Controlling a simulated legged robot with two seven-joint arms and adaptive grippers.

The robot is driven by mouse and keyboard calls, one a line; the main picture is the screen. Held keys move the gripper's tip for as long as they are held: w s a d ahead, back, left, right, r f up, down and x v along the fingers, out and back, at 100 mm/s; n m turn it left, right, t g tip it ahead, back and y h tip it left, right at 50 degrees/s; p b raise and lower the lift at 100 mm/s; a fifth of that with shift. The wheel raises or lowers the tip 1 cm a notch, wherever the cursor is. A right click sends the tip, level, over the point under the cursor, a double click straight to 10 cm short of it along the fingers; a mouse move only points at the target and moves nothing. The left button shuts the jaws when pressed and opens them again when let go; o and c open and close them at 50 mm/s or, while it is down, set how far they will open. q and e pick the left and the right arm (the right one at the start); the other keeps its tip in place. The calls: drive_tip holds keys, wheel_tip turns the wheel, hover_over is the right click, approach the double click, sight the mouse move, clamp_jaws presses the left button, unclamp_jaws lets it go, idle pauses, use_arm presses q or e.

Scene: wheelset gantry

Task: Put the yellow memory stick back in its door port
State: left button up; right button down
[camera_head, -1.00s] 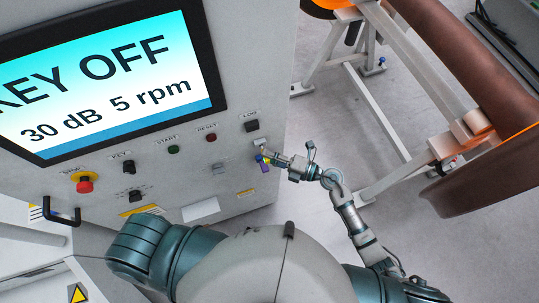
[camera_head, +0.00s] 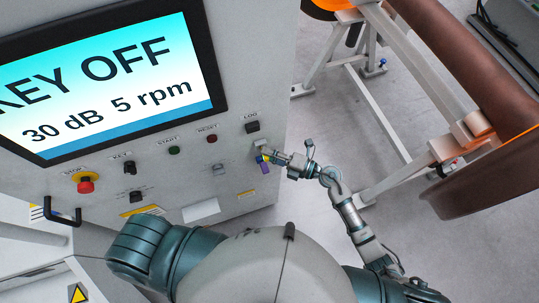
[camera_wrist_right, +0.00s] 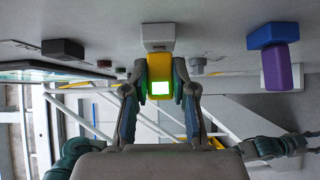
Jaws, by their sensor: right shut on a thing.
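The yellow memory stick (camera_wrist_right: 160,66) is between the fingers of my right gripper (camera_wrist_right: 160,92), which is shut on it. A small green-lit window shows on the stick. Its far end meets the grey port block (camera_wrist_right: 158,35) on the door; I cannot tell how deep it sits. In the head view my right gripper (camera_head: 268,154) is at the cabinet's right side, below the LOG knob, and the stick is mostly hidden there. My left gripper is not in view.
A blue port with a purple stick (camera_wrist_right: 280,68) is beside the yellow one. The cabinet panel has a LOG knob (camera_head: 252,126), a red RESET button (camera_head: 211,139), a STOP button (camera_head: 85,186) and a screen (camera_head: 110,85) reading KEY OFF. A gantry frame (camera_head: 385,115) stands at right.

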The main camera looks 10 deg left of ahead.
drive_tip(key=shift+w+a, duration=0.1)
drive_tip(key=c, duration=0.9)
unclamp_jaws()
drive_tip(key=shift+o, duration=0.2)
drive_tip(key=s+d, duration=0.1)
drive_tip(key=d, duration=1.1)
drive_tip(key=shift+s, duration=0.2)
drive_tip(key=shift+a, duration=0.1)
